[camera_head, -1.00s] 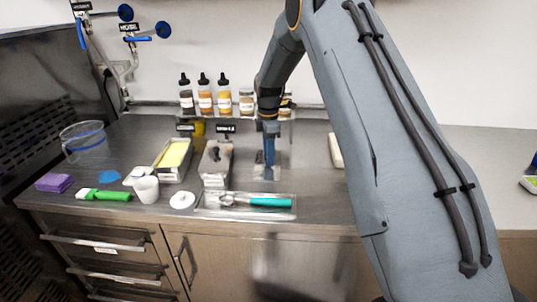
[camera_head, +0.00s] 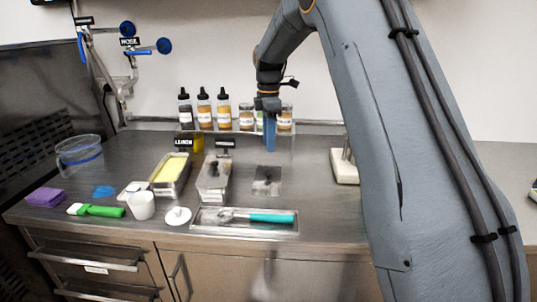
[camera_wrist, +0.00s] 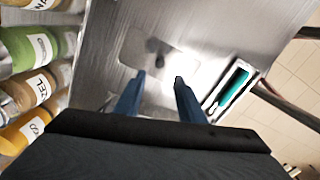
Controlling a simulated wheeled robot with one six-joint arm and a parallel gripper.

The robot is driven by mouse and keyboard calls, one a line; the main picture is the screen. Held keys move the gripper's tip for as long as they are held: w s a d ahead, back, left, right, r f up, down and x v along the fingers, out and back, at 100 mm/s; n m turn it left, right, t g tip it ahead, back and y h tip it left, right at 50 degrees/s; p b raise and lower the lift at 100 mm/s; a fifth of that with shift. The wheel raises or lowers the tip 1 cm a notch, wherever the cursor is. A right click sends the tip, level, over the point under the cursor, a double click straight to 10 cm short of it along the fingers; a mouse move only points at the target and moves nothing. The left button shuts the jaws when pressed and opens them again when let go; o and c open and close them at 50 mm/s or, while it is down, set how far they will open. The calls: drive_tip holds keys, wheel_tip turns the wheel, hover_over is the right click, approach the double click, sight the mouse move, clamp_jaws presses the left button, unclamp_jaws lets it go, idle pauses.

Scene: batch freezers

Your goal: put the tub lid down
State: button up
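The tub lid (camera_head: 267,181) is a flat metal rectangle lying on the steel counter, right of the two narrow tubs. In the wrist view the lid (camera_wrist: 135,45) lies flat below my fingers, with a small dark knob near its middle. My gripper (camera_head: 269,148) hangs above and behind the lid, pointing down and apart from it. In the wrist view its two blue fingers (camera_wrist: 158,85) are spread with nothing between them. A grey tub (camera_head: 213,184) and a yellow-filled tub (camera_head: 170,173) stand left of the lid.
A tray (camera_head: 243,229) with a teal-handled scoop (camera_head: 270,218) lies in front of the lid. Bottles (camera_head: 204,110) and jars (camera_head: 247,118) line the back. A white stand (camera_head: 344,168) is at right. A white cup (camera_head: 141,206) and green-handled tool (camera_head: 100,210) sit left.

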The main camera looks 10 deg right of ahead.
drive_tip(key=s+f+m, duration=0.3)
drive_tip(key=s+m, duration=0.3)
drive_tip(key=s, duration=0.6)
drive_tip(key=s+f+m, duration=0.3)
drive_tip(key=s+m, duration=0.3)
drive_tip(key=s, duration=0.5)
drive_tip(key=s+f+m+t, duration=0.1)
drive_tip(key=s+f+m, duration=0.3)
drive_tip(key=s, duration=0.8)
drive_tip(key=shift+s+a+m, duration=0.15)
drive_tip(key=shift+s+m, duration=0.2)
drive_tip(key=shift+m, duration=0.65)
